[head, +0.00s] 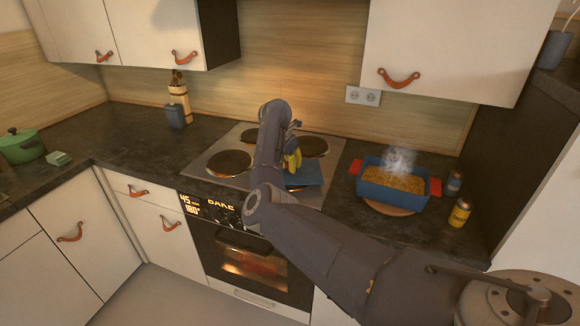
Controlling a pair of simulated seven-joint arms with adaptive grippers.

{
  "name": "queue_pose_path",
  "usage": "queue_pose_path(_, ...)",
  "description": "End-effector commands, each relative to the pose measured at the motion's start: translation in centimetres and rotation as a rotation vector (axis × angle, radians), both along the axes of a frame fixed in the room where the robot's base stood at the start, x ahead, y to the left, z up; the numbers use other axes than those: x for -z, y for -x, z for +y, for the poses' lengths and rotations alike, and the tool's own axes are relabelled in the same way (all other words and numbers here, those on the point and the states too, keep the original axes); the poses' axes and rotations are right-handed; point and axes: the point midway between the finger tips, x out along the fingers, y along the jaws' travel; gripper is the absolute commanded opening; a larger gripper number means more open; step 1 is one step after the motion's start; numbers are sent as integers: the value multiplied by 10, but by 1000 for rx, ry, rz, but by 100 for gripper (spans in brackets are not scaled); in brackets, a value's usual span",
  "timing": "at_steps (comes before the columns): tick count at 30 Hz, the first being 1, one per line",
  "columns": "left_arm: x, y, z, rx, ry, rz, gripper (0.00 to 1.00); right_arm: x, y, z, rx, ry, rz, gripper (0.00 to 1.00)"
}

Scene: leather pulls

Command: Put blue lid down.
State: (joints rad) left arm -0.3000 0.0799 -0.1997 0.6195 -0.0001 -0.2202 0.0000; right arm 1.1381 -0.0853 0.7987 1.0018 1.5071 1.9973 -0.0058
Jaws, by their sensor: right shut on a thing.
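The blue lid (308,174) is a flat blue panel over the right front part of the stove top in the head view. My right gripper (292,160), with yellow on its fingers, is shut on the lid from above. My right arm's links hide the lid's left side and part of the stove. I cannot tell whether the lid touches the stove top or hangs just above it. A blue baking dish (394,198) with red handles stands uncovered to the right, steaming, with yellow-brown food in it. My left gripper is not in view.
The dish sits on a round wooden board (388,209). A yellow jar (459,212) and a dark jar (454,183) stand right of it. A green pot (22,148) is far left. Dark counter left of the stove is mostly clear.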

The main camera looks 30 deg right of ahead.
Motion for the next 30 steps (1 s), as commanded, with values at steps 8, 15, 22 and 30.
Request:
queue_pose_path(8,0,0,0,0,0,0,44,3,-1,0,1,1,-3,0)
queue_pose_path(15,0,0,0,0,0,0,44,6,0,0,2,0,-1,35)
queue_pose_path(22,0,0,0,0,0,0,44,5,0,0,2,0,-1,46)
queue_pose_path(30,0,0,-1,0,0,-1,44,-4,0,2,0,0,-3,46)
